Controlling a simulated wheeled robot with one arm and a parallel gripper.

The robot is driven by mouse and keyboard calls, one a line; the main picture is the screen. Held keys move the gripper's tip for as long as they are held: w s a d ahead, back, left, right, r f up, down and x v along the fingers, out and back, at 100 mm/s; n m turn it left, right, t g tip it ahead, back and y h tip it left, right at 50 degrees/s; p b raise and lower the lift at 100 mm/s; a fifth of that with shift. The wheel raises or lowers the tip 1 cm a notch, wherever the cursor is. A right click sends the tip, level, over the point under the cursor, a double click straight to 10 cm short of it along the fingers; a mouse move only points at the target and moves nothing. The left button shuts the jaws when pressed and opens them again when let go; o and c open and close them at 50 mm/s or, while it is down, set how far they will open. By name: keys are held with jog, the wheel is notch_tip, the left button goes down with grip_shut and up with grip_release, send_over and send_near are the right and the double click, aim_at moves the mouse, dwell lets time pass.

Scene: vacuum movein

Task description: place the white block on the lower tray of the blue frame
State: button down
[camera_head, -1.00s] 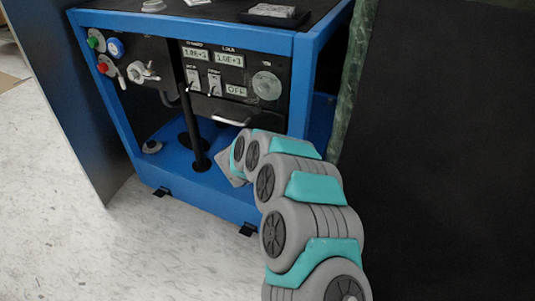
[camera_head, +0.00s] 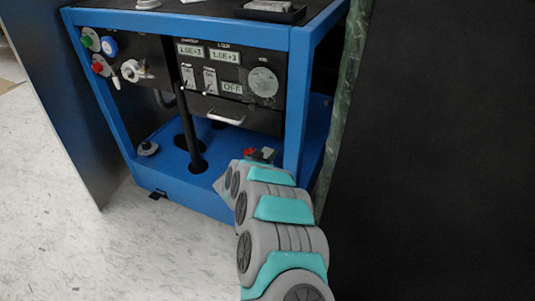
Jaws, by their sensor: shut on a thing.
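The blue frame (camera_head: 120,95) stands ahead. Its lower tray (camera_head: 168,172) is a blue floor below the black panel. My arm reaches from the bottom right into the frame's front opening. My gripper (camera_head: 223,184) shows only as a small grey tip at the arm's far end, low over the front of the lower tray. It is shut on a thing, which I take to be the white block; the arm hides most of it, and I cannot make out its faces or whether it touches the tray.
A black post (camera_head: 190,130) rises from the lower tray, with a small round fitting (camera_head: 147,148) to its left. A red part (camera_head: 249,152) shows just behind my arm. The black panel (camera_head: 230,75) carries switches and a handle. A dark wall (camera_head: 430,150) bounds the right.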

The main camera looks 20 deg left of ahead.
jog(key=shift+f, duration=0.15)
jog(key=shift+c, duration=1.7)
grip_release()
jog(key=shift+r, duration=0.2)
jog(key=shift+s+r, duration=0.1)
jog(key=shift+s, duration=0.1)
jog(key=p+v, duration=0.1)
jog(key=v, duration=1)
jog(key=shift+s+p, duration=0.3)
jog(key=shift+p, duration=0.1)
jog(key=shift+a, duration=0.1)
